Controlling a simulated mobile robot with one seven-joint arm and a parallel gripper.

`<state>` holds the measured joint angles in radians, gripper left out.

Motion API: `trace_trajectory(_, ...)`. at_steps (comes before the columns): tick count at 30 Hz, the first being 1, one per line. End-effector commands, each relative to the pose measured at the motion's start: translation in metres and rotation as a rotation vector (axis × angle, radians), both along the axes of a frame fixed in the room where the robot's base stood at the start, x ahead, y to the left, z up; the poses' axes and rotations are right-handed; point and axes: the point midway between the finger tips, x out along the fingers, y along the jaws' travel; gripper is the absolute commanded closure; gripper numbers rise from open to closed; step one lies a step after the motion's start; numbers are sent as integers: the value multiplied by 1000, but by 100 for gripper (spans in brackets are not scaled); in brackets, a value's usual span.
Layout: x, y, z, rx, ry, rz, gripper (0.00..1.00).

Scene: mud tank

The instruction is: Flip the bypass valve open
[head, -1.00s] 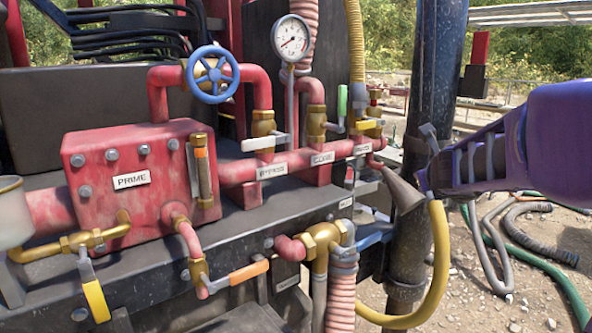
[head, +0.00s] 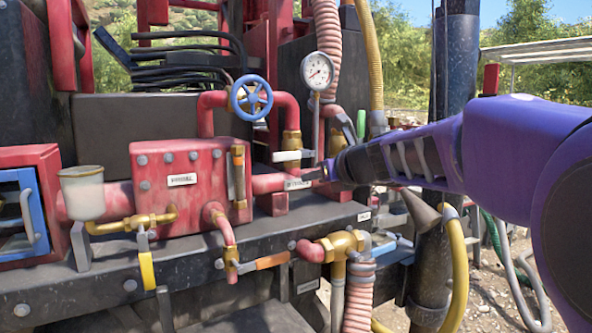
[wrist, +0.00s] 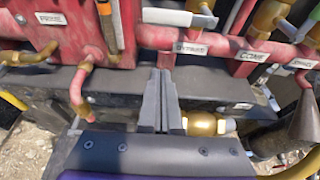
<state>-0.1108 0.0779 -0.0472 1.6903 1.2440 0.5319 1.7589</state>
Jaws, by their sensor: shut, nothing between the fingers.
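The bypass valve is a brass body (head: 291,139) with a white lever (head: 286,156) that lies crosswise to its upright pipe and points left. Its BYPASS label (head: 297,184) is on the red pipe below. In the wrist view the white lever (wrist: 167,17) is at the top, above the BYPASS label (wrist: 190,48), with brass (wrist: 203,6) at its right end. My gripper (head: 323,174) is beside the label, right of and slightly below the lever. In the wrist view my gripper (wrist: 163,72) is shut and empty, its fingertips below the lever. I see no contact with the lever.
A blue handwheel (head: 251,97) and a gauge (head: 317,71) stand above. The red PRIME box (head: 182,205) is at left, with an orange-handled valve (head: 272,261) below. The CORE label (wrist: 257,56) marks the neighbouring branch. A dark post (head: 456,75) stands at right.

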Motion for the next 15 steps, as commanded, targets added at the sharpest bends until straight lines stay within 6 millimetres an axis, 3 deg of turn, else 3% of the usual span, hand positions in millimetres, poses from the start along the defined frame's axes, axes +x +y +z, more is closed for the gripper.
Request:
trace_trajectory(9, 3, 1, -1, -2, 0, -1, 100)
trace_trajectory(15, 22, 16, -12, -2, 1, 1, 100)
